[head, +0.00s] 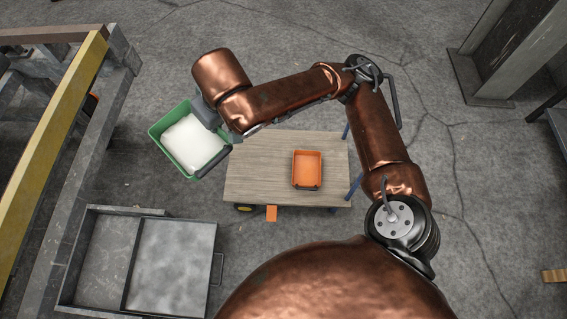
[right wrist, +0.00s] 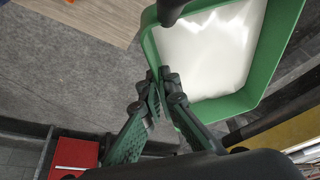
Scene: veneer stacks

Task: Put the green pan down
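The green pan (head: 160,146), filled with a smooth white material (head: 192,142), shows left of the wooden cart top in the head view. It is held tilted over the floor, and its dark handle bar (head: 214,163) lies near the cart's left edge. My right gripper (right wrist: 160,82) is closed at the rim of the green pan (right wrist: 268,62) in the right wrist view, with the rim between its fingertips. In the head view my wrist hides most of that gripper. My left gripper is not in view.
The wooden cart (head: 258,165) carries an orange pan (head: 307,169) right of its middle; its left part is bare. A grey divided metal tray (head: 172,262) lies at lower left. A yellow-railed frame (head: 55,130) stands at far left. Open floor lies right.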

